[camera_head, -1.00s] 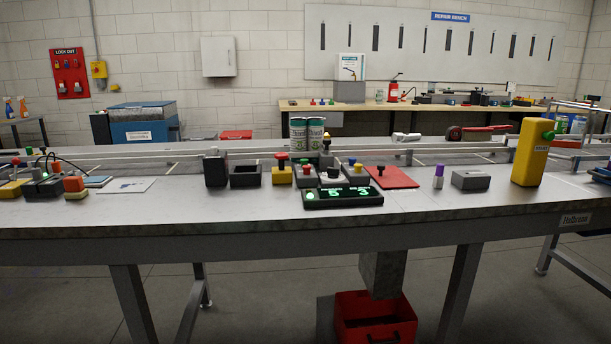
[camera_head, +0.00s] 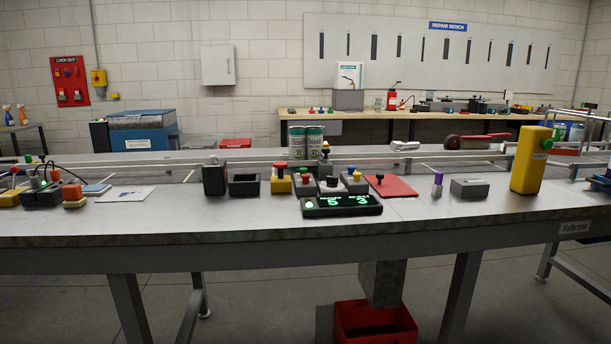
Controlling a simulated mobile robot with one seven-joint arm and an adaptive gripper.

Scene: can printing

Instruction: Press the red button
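Several small control boxes stand at the middle of the bench. A yellow box (camera_head: 279,184) carries a red button (camera_head: 279,167). A grey box to its right carries another red button (camera_head: 305,177). A red plate (camera_head: 398,187) bears a dark-stemmed knob (camera_head: 379,178). At the far left, a yellow box (camera_head: 12,197) has a red top (camera_head: 14,169). The frames do not show which red button the task means. All appear untouched. My gripper is not in view.
The long grey bench (camera_head: 240,222) crosses the view. A black display (camera_head: 342,206) with green digits stands in front of the boxes. Two green-white cans (camera_head: 297,143) stand behind them. A yellow post (camera_head: 528,162) stands at the right. A red bin (camera_head: 374,322) is below.

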